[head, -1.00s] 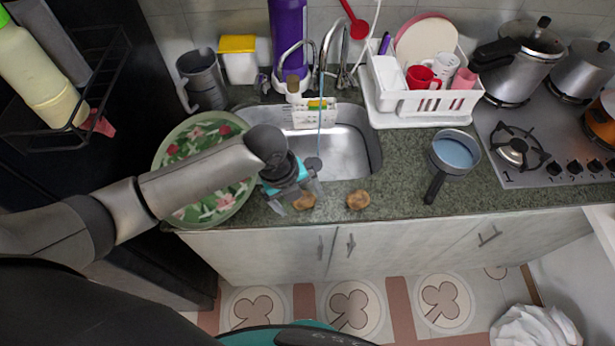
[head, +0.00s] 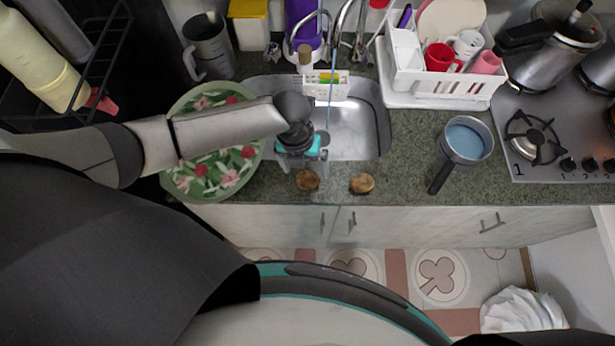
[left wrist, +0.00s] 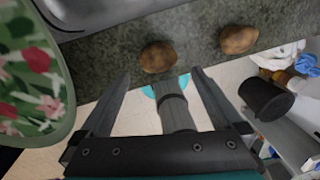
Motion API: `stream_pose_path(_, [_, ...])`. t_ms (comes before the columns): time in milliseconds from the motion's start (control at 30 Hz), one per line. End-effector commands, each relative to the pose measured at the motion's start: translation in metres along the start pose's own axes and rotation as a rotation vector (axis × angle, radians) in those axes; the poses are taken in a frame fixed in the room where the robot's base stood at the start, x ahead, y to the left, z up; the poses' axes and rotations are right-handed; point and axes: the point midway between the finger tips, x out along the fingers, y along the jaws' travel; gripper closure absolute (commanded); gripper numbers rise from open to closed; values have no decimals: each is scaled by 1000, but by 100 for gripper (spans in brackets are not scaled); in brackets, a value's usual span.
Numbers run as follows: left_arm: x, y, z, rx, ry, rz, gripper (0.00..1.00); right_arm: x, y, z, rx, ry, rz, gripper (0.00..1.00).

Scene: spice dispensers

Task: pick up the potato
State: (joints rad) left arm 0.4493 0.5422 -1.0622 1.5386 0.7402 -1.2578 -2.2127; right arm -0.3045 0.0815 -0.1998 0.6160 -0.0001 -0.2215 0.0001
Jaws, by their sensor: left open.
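Two brown potatoes lie on the green stone counter in front of the sink. The left potato (head: 307,180) is just in front of my left gripper (head: 305,164); the right potato (head: 362,183) lies a little apart from it. In the left wrist view, the left potato (left wrist: 158,57) shows just beyond the gap between the open, empty fingers of my left gripper (left wrist: 161,73). The right potato (left wrist: 238,39) is beyond and to the right of the right finger. I cannot tell the gripper's exact height above the counter. My right gripper is not in view.
The sink (head: 352,130) with running water lies behind the potatoes. A floral green basin (head: 198,188) is at the left, under my arm. A saucepan (head: 466,140) and a dish rack (head: 430,96) stand to the right. The counter between the right potato and the saucepan is clear.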

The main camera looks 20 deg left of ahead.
Motion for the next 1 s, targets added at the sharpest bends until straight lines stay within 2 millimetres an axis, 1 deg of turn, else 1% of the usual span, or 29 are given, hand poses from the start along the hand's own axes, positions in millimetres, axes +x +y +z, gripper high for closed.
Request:
stream_pose_path(33, [4,0,0,-1,1,1,0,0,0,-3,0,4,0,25])
stream_pose_path(133, [8,0,0,0,0,0,0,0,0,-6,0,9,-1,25])
stream_pose_path(333, [18,1,0,0,0,1,0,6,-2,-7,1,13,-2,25])
stream_pose_path(733, [57,2,2,0,0,0,0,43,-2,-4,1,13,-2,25])
stream_pose_path(833, [62,2,2,0,0,0,0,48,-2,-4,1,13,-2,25])
stream_pose_path(1000, [61,2,2,0,0,0,0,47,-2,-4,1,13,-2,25])
